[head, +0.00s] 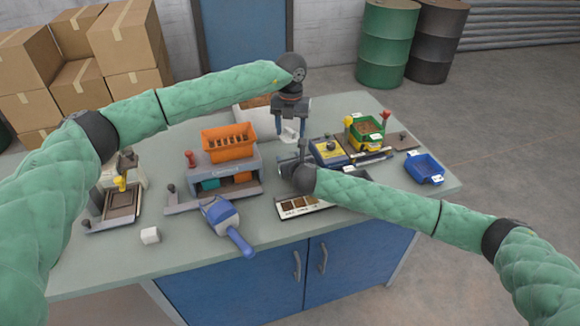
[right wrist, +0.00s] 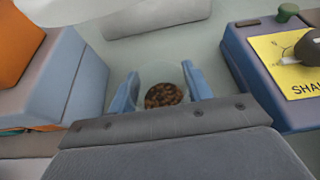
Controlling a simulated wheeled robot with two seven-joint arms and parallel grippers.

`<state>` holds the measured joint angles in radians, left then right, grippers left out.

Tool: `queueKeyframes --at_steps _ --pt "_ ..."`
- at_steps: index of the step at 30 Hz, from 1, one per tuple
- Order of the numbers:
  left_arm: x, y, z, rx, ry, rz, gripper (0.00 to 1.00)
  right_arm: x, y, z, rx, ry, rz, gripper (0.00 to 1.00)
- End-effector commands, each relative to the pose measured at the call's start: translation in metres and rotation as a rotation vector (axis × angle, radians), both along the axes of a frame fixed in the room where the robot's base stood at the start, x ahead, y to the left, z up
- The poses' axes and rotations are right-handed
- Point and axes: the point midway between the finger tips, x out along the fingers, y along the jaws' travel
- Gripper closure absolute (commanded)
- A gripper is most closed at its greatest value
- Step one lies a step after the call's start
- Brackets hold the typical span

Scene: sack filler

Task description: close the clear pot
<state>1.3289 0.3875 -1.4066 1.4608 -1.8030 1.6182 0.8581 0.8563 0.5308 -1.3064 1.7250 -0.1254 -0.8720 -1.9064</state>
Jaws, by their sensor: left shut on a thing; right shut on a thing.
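The clear pot (right wrist: 147,75) holds brown bits and stands between the blue fingers of my right gripper (right wrist: 161,90), which is shut on it. In the head view my right gripper (head: 300,158) is at the middle of the table, and its wrist mostly hides the pot. My left gripper (head: 290,138) points down just above and behind it, shut on a small whitish piece (head: 289,132) that looks like a lid. A pale rounded shape (right wrist: 62,8), probably the same piece, shows at the upper left of the right wrist view, apart from the pot.
A grey stand with an orange bin (head: 229,142) is left of the grippers. A blue box with a yellow label (head: 329,150) is close on the right.

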Motion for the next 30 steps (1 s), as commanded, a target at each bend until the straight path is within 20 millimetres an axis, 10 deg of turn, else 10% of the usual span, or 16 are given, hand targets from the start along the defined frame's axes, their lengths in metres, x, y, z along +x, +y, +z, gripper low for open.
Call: queueKeyframes --at_steps 15,30 --pt "-0.001 0.0 -0.048 -0.001 0.001 -0.001 0.66 0.0 0.0 0.0 0.0 0.0 0.0 0.91" --pt "0.0 0.0 -0.049 -0.001 0.0 0.0 0.66 0.0 0.0 0.0 0.0 0.001 0.0 0.91"
